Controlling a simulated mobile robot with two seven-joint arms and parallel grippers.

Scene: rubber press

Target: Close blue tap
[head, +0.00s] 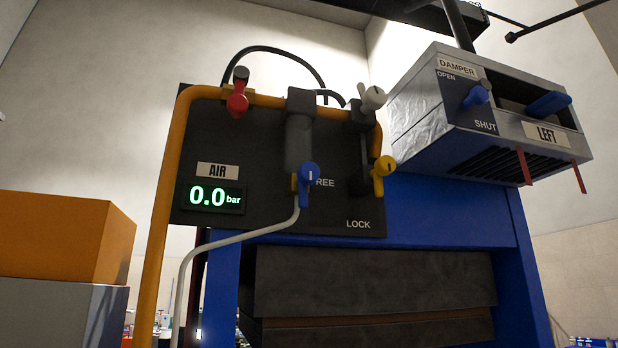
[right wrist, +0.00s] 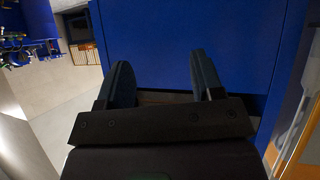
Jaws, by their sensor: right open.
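The blue tap (head: 308,178) is on the dark panel in the head view, below the grey cylinder, with its handle hanging roughly downward. A pale pipe runs from it down to the left. My right gripper (right wrist: 160,85) is open and empty in the right wrist view, in front of a plain blue surface (right wrist: 190,40). The blue tap does not show in that view. Neither gripper shows in the head view.
A red tap (head: 238,101), a white tap (head: 372,98) and a yellow tap (head: 383,168) are near the blue one. The AIR display (head: 214,197) reads 0.0 bar. A damper box (head: 430,92) juts out at the upper right. Orange (head: 65,235) and grey boxes stand at left.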

